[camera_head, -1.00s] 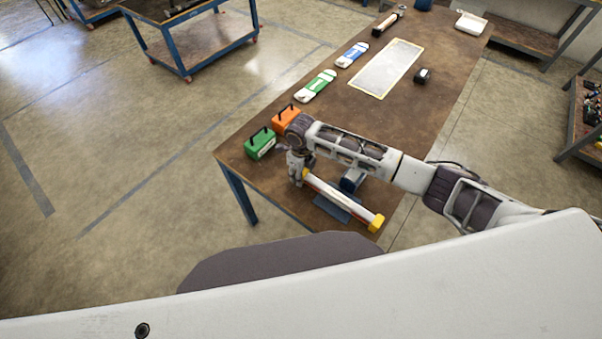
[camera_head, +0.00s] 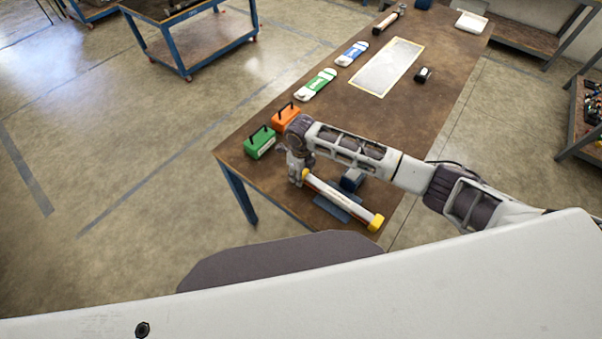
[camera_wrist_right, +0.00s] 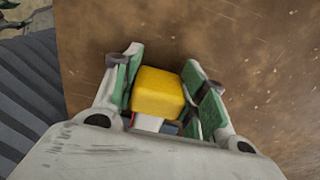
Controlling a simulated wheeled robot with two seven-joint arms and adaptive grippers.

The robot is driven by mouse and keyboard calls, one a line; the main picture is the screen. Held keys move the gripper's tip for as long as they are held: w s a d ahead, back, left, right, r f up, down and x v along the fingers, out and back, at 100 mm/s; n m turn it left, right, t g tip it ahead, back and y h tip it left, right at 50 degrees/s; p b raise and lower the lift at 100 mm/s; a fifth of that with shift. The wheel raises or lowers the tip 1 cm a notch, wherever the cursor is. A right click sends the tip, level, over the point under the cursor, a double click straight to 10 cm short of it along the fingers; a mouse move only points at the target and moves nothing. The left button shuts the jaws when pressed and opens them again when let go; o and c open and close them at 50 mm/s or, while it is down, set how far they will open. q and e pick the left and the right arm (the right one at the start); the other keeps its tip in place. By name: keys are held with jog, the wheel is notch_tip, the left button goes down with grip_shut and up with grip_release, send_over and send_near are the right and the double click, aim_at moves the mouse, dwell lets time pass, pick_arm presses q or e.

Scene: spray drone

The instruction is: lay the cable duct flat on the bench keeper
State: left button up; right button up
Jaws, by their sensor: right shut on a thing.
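The cable duct (camera_head: 342,199) is a long pale bar with yellow ends. It lies over a dark blue-grey plate, which looks like the bench keeper (camera_head: 330,209), near the bench's front edge. I cannot tell whether the duct touches the keeper all along. My right gripper (camera_head: 297,178) is at the duct's left end, pointing down. In the right wrist view, my right gripper (camera_wrist_right: 171,98) has its green-padded fingers on either side of the duct's yellow end (camera_wrist_right: 158,92). The duct's far end is free. My left gripper is not in view.
A green box (camera_head: 259,144) and an orange box (camera_head: 285,117) with handles stand just beyond the gripper. A dark blue object (camera_head: 352,180) sits close behind the duct. Green and blue packs and a pale framed sheet (camera_head: 388,68) lie farther along the brown bench (camera_head: 335,120).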

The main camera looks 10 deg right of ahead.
jog(key=o, duration=1.3)
jog(key=shift+c, duration=0.2)
jog(key=shift+r, duration=0.1)
jog(key=shift+r, duration=5.85)
